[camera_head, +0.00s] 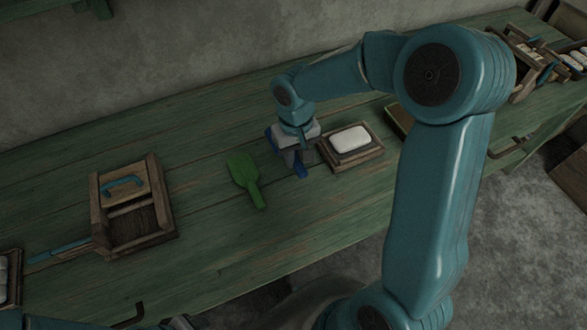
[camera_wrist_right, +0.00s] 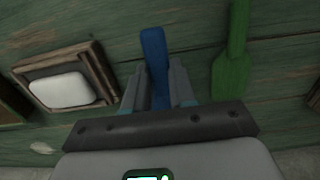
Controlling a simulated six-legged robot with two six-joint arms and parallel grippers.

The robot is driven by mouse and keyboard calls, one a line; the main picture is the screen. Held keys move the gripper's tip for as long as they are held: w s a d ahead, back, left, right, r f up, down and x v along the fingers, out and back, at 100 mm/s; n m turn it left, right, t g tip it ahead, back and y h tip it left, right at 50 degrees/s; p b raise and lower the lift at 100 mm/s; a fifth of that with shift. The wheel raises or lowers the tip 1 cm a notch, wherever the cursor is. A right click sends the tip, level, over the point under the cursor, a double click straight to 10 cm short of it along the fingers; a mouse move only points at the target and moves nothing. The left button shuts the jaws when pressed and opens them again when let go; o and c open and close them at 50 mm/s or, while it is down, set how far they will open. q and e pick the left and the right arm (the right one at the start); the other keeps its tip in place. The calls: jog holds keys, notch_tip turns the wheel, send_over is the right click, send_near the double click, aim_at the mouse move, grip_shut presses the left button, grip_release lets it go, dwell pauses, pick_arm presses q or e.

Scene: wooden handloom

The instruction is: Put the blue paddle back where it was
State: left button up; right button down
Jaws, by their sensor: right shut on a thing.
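The blue paddle (camera_head: 301,170) is between the fingers of my right gripper (camera_head: 295,155) at the middle of the green bench. In the right wrist view the blue paddle's handle (camera_wrist_right: 154,50) runs up between the two grey fingers, which are shut on it. My gripper body hides most of the paddle, and I cannot tell whether it touches the bench. A green paddle (camera_head: 244,178) lies just left of it. A small part of my left gripper (camera_head: 178,323) seems to show at the bottom edge; its fingers are not clear.
A wooden tray (camera_head: 374,159) with a white block (camera_head: 350,139) stands just right of my right gripper. A wooden frame box (camera_head: 168,222) with a blue handle stands left. More wooden loom parts (camera_head: 524,50) stand at the far right. Bench between box and green paddle is clear.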

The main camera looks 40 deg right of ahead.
aim_at(295, 179)
jog(key=shift+f, duration=2.95)
jog(key=shift+f+b, duration=0.2)
jog(key=shift+b, duration=0.2)
jog(key=c, duration=0.9)
grip_release()
jog(key=shift+c, duration=0.2)
jog(key=r+p, duration=0.1)
jog(key=r, duration=1)
jog(key=shift+w+r, duration=0.1)
jog(key=shift+w, duration=0.1)
jog(key=shift+s+r, duration=0.1)
jog(key=shift+r, duration=0.6)
jog(key=shift+f, duration=0.1)
